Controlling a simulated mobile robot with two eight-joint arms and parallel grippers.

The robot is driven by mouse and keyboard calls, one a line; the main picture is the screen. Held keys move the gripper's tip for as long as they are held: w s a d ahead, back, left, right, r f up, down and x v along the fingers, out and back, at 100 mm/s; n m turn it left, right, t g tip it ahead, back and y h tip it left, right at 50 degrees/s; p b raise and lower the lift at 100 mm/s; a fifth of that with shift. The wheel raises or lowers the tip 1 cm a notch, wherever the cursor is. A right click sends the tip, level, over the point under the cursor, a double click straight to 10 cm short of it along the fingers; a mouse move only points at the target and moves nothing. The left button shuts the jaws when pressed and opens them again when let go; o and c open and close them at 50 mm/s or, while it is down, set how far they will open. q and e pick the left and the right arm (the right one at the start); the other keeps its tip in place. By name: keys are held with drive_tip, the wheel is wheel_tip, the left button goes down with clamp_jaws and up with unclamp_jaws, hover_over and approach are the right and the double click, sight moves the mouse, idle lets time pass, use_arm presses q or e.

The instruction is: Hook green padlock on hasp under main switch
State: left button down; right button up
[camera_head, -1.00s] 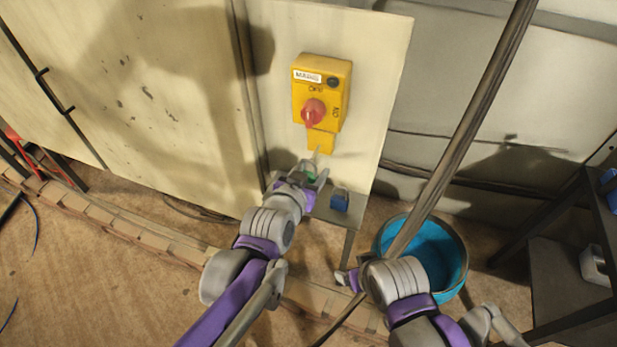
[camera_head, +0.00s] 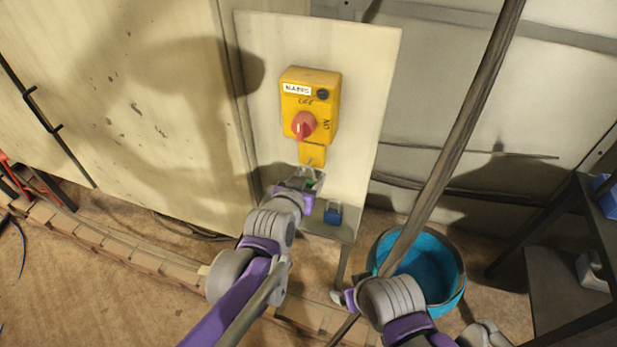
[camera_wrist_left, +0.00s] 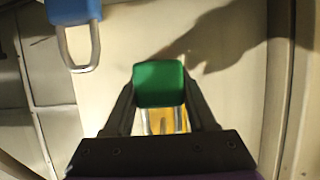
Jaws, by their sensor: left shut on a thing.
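The yellow main switch box (camera_head: 310,97) with its red knob (camera_head: 304,125) is on a pale panel. The yellow hasp (camera_head: 312,154) hangs below the box. My left gripper (camera_head: 308,181) is shut on the green padlock (camera_wrist_left: 159,84), just below the hasp. In the left wrist view the padlock sits between the fingers, and yellow shows through its shackle (camera_wrist_left: 162,121). In the head view the shackle appears just under the hasp; I cannot tell whether they touch. My right gripper (camera_head: 344,299) is low, left of the blue bucket; its jaws are unclear.
A blue padlock (camera_head: 333,213) stands on a small grey shelf (camera_head: 345,233) right of my left gripper. A blue bucket (camera_head: 455,298) is on the floor behind a slanting dark pole (camera_head: 453,145). A dark rack (camera_head: 560,288) stands at the right.

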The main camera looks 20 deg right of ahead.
idle(0.4)
use_arm(q)
drive_tip(key=shift+c, duration=0.6)
unclamp_jaws()
drive_tip(key=v, duration=1.1)
drive_tip(key=shift+p, duration=0.35)
drive_tip(key=s+a+f+n+g+y, duration=0.2)
drive_tip(key=s+a+f, duration=0.2)
drive_tip(key=a, duration=0.4)
drive_tip(key=s+a+f+n+g+y, duration=0.2)
drive_tip(key=s+a+f, duration=0.3)
drive_tip(key=a, duration=0.4)
drive_tip(key=s+a+f+n+g+y+p, duration=0.1)
drive_tip(key=s+a+f+n+y, duration=0.1)
drive_tip(key=a, duration=0.7)
drive_tip(key=s+f+y, duration=0.1)
drive_tip(key=s+f, duration=0.1)
drive_tip(key=s, duration=0.1)
drive_tip(key=shift+s+a+f+n+g+y, duration=0.25)
drive_tip(key=shift+f+n+g+y, duration=0.05)
drive_tip(key=shift+f+n+g, duration=0.1)
